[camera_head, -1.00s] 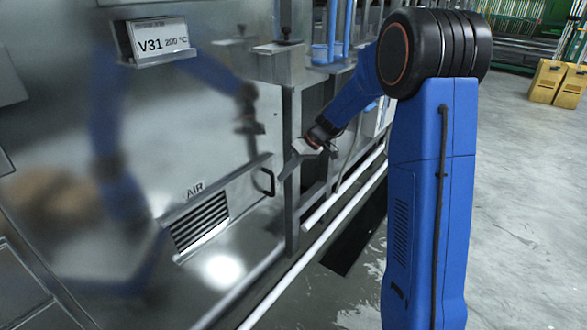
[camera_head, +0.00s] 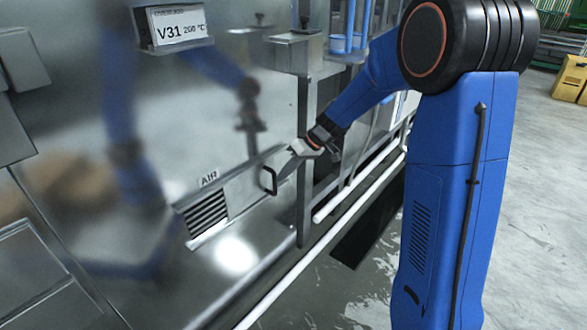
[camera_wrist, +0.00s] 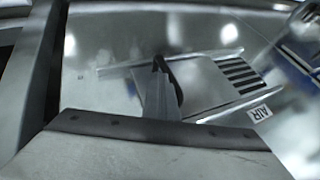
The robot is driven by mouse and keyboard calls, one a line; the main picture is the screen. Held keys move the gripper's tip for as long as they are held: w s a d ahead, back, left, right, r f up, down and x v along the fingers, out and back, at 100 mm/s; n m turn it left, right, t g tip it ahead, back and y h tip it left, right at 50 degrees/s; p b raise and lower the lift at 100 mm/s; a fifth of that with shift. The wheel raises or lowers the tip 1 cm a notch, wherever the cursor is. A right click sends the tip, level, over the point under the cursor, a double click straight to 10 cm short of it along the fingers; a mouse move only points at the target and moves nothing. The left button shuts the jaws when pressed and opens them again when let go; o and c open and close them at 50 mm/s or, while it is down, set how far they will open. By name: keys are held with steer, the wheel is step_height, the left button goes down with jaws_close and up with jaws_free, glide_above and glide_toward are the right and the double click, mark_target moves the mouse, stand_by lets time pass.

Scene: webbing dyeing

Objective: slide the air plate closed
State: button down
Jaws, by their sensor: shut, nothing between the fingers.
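The air plate (camera_head: 244,190) is a flat metal sheet in rails on the machine wall, with a dark handle (camera_head: 269,181) at its right end. Dark vent slots (camera_head: 207,212) show uncovered to its left, under the AIR label (camera_head: 209,178). My gripper (camera_head: 283,174) is shut and empty, just right of the handle, on the side away from the slots. In the wrist view, my gripper's fingers (camera_wrist: 159,72) partly hide the handle (camera_wrist: 178,83); the plate (camera_wrist: 203,84) and slots (camera_wrist: 240,74) lie to the right. I cannot tell whether the fingers touch the handle.
A vertical metal post (camera_head: 304,150) stands close to the right of the handle. White pipes (camera_head: 360,182) run low along the machine. A V31 display (camera_head: 180,25) hangs above. Grey floor (camera_head: 540,200) is open at right.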

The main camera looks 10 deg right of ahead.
steer(key=s+a, duration=0.8)
steer(key=a, duration=0.3)
steer(key=shift+s+a, duration=0.3)
